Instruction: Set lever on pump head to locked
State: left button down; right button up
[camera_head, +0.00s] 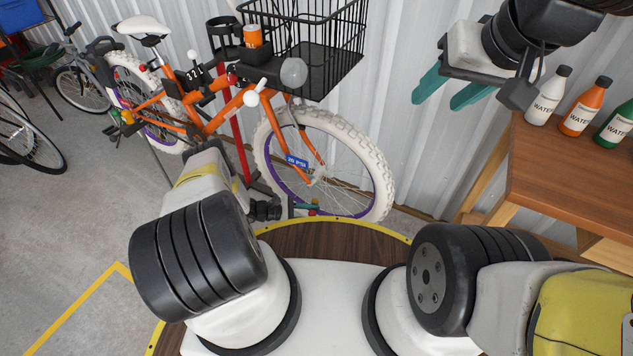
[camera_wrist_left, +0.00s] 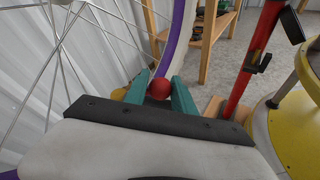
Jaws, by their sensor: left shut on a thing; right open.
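In the left wrist view, a round red knob (camera_wrist_left: 159,89) sits between the teal fingers of my left gripper (camera_wrist_left: 160,91), which is shut on it. Whether this is the end of the pump head's lever cannot be told, since the fingers and gripper body hide what is around it. In the head view my left gripper (camera_head: 310,208) is low beside the front wheel of the bike (camera_head: 380,182). A red floor pump (camera_head: 240,145) stands by that wheel; its red tube also shows in the left wrist view (camera_wrist_left: 246,72). My right gripper (camera_head: 450,90) is open and empty, raised at the upper right.
An orange bike (camera_head: 217,112) with a black basket (camera_head: 325,70) stands against the corrugated wall (camera_head: 420,130). A wooden table (camera_head: 570,175) at right holds white, orange and green water bottles (camera_head: 580,108). Other bikes are at the left, with open floor (camera_head: 70,230) before them.

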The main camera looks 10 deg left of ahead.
pick_arm(q)
jog(key=shift+f, duration=0.15)
jog(key=c, duration=1.1)
grip_release()
jog(key=v, duration=0.8)
